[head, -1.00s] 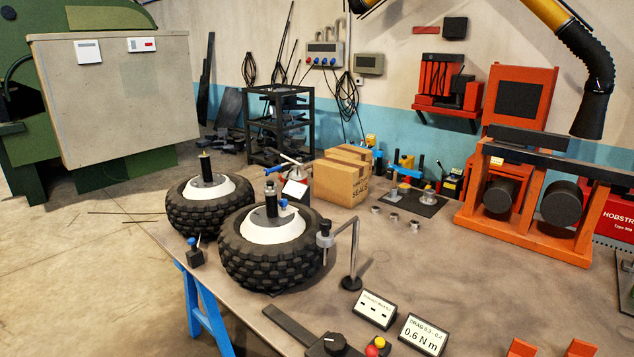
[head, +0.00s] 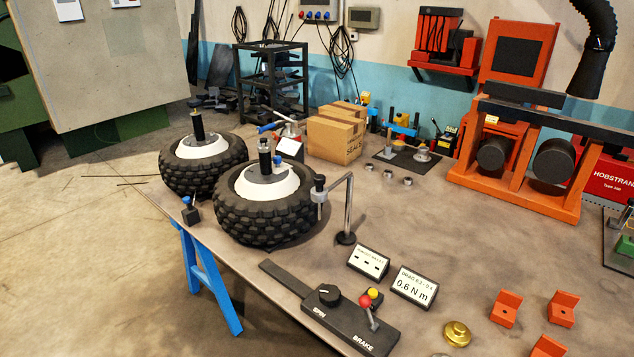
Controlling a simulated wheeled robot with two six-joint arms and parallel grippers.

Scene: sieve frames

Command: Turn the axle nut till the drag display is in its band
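The drag display (head: 413,287) stands on the bench front and reads 0.6 N m under the label "DRAG 0.2 - 0.4", though the last digit is small. Two knobbly tyres with white hubs lie flat: a near wheel (head: 262,222) and a far wheel (head: 203,172). Each has a dark upright axle. The near axle (head: 264,158) has a metallic top that may be the axle nut, too small to be sure. A blue part (head: 277,161) sits beside it. Neither gripper shows in the head view.
A bent-rod stand (head: 347,215) touches or nearly touches the near tyre. A second display (head: 369,261) shows dashes. A spin and brake control box (head: 345,322) lies in front. Orange brackets (head: 506,308) and a brass piece (head: 457,334) lie right. Cardboard boxes (head: 335,135) stand behind.

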